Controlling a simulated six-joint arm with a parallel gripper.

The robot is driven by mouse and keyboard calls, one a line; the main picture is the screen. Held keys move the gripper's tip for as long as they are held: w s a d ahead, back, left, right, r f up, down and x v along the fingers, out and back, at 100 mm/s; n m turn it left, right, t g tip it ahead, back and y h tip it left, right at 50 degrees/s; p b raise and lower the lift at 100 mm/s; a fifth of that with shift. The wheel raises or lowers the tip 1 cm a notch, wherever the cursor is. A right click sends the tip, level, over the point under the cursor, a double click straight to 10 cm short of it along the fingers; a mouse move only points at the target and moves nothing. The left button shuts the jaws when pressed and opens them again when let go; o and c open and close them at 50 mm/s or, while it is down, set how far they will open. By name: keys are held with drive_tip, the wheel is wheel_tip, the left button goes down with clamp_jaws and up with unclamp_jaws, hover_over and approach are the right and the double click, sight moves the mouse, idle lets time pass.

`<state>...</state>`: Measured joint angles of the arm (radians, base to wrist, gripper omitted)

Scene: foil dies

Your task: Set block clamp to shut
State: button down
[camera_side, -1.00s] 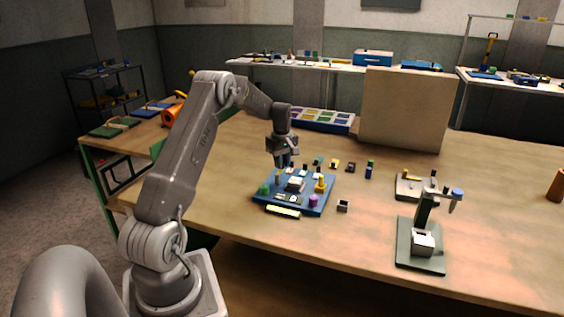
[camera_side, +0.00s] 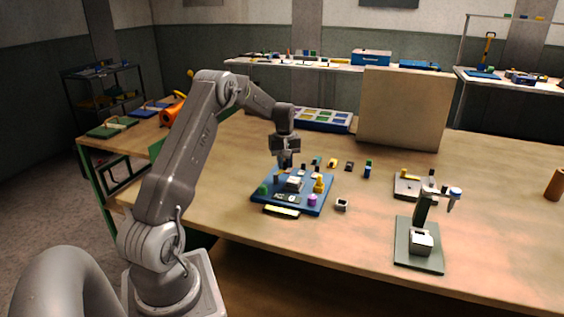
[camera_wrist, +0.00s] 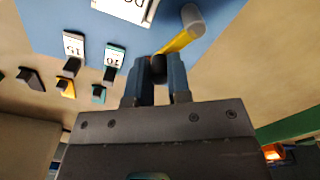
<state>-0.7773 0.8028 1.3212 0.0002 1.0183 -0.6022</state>
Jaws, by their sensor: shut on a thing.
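My gripper (camera_side: 285,164) is low over the back edge of the blue board (camera_side: 263,197) in the side view. In the wrist view my gripper (camera_wrist: 158,72) has its two blue fingers closed around the dark knob (camera_wrist: 158,67) of a yellow lever (camera_wrist: 180,41). The lever runs up and right to a grey round post (camera_wrist: 193,19) on the blue board; this looks like the block clamp. In the side view my fingers mostly hide the lever. A pale block (camera_side: 294,183) sits mid-board. Whether the clamp bears on it cannot be seen.
On the board stand a yellow piece (camera_side: 319,184), a purple piece (camera_side: 312,200) and a green piece (camera_side: 264,189). Several small dies lie behind it. A green-based press (camera_side: 419,253) stands right, and an upright tan panel (camera_side: 402,110) behind. The table front right is free.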

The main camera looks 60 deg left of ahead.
sight(289, 179)
drive_tip(key=m, duration=0.1)
drive_tip(key=d+m, duration=0.1)
drive_tip(key=m, duration=0.1)
drive_tip(key=shift+w+d+m, duration=0.2)
drive_tip(key=shift+d+m, duration=0.05)
drive_tip(key=shift+m, duration=0.15)
drive_tip(key=m, duration=0.1)
drive_tip(key=d+m, duration=0.1)
drive_tip(key=shift+m, duration=0.4)
drive_tip(key=m, duration=0.1)
drive_tip(key=d+m, duration=0.1)
drive_tip(key=m, duration=0.1)
drive_tip(key=shift+s+d, duration=0.15)
drive_tip(key=shift+s, duration=0.05)
drive_tip(key=shift+s+d+m, duration=0.2)
drive_tip(key=shift+d+m, duration=0.1)
drive_tip(key=shift+m, duration=0.75)
drive_tip(key=shift+s+d+m, duration=0.2)
drive_tip(key=shift+d+m, duration=0.1)
drive_tip(key=shift+m, duration=0.75)
drive_tip(key=c, duration=1.1)
unclamp_jaws()
drive_tip(key=shift+o, duration=0.2)
